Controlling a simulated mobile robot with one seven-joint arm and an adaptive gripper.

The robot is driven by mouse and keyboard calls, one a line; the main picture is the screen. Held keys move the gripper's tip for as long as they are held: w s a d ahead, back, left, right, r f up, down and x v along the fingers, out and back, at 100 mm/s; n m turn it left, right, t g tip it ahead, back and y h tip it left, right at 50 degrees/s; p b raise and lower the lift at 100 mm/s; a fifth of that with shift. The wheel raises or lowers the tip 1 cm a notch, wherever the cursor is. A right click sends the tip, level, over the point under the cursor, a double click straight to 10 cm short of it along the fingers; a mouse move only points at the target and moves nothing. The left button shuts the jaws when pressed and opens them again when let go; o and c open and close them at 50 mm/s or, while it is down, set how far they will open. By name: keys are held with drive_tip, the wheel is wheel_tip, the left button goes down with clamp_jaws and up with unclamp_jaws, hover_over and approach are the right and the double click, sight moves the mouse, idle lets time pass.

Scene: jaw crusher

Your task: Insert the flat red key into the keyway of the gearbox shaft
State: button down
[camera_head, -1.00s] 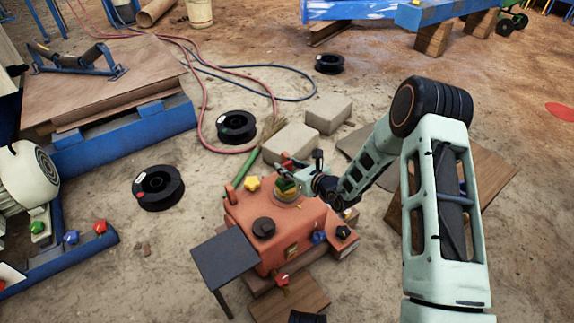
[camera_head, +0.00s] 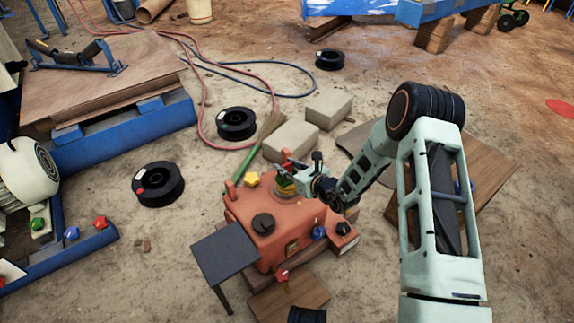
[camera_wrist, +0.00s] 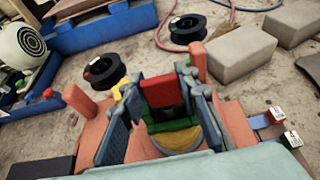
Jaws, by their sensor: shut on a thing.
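In the wrist view, the two blue fingers of my gripper (camera_wrist: 166,118) are shut on a flat red piece (camera_wrist: 164,92), which looks like the key. A green part (camera_wrist: 174,126) shows just below it, over the yellowish round part (camera_wrist: 180,140) on top of the orange gearbox (camera_wrist: 230,122). In the head view, my gripper (camera_head: 288,178) is at the top of the gearbox (camera_head: 285,225), over that round part. The keyway is hidden by the fingers and the green part. I cannot tell whether the key touches the shaft.
A yellow knob (camera_head: 252,179) and a dark cap (camera_head: 263,223) stand on the gearbox near my gripper. Pale blocks (camera_head: 291,140) lie behind it, and black spools (camera_head: 158,185) lie to the left. A dark plate (camera_head: 224,252) stands at the front left.

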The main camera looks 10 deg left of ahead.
drive_tip(key=c, duration=1.4)
unclamp_jaws()
drive_tip(key=shift+f, duration=0.1)
drive_tip(key=v, duration=1.2)
